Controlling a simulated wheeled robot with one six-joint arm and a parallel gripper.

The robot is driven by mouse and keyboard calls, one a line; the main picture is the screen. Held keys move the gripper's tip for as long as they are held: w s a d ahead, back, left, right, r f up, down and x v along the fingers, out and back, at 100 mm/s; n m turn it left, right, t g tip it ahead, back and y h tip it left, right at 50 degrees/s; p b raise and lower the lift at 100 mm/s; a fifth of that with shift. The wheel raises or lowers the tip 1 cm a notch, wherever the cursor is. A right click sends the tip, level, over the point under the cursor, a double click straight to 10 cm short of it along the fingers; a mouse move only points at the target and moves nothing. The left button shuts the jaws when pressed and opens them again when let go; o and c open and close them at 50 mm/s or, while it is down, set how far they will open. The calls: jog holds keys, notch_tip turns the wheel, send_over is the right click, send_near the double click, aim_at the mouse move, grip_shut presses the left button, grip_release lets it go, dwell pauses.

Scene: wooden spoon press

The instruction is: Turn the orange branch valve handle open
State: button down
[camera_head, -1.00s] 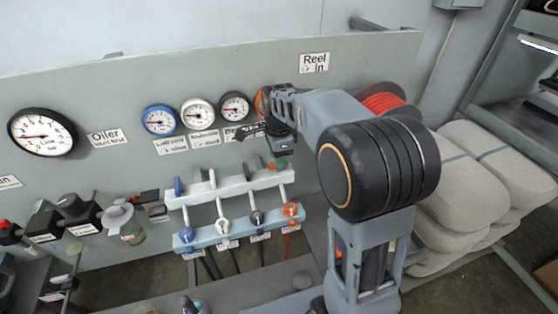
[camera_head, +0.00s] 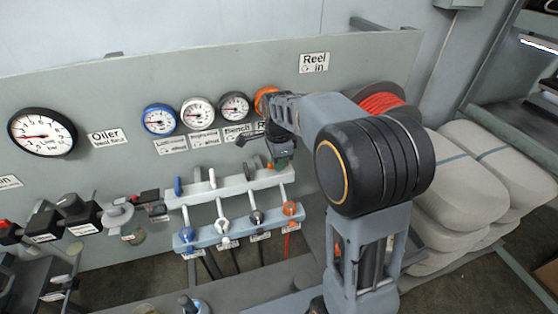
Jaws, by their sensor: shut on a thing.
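The manifold's upper bar (camera_head: 230,186) carries a row of branch valve handles: a blue one (camera_head: 178,187) at left, a white one (camera_head: 212,178) and a dark one (camera_head: 249,171). The orange branch valve handle (camera_head: 270,165) is at the right end of the row and shows only as a small orange patch. My gripper (camera_head: 280,163) is over this right end, shut on the orange handle. The gripper hides most of the handle, so its exact angle cannot be told.
The lower bar (camera_head: 222,235) has coloured round fittings, with an orange one (camera_head: 290,208) at right. Gauges are above, including an orange-rimmed one (camera_head: 266,97) partly behind my arm. A red hose reel (camera_head: 382,102) and stacked sacks (camera_head: 470,190) stand at right.

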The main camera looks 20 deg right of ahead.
jog(key=shift+n, duration=0.3)
jog(key=n, duration=0.8)
jog(key=shift+n, duration=0.3)
jog(key=n, duration=0.4)
jog(key=shift+n+p, duration=0.3)
jog(key=shift+n, duration=2.2)
jog(key=c, duration=1.1)
grip_release()
jog(key=shift+c, duration=0.2)
notch_tip(320, 180, up, 14)
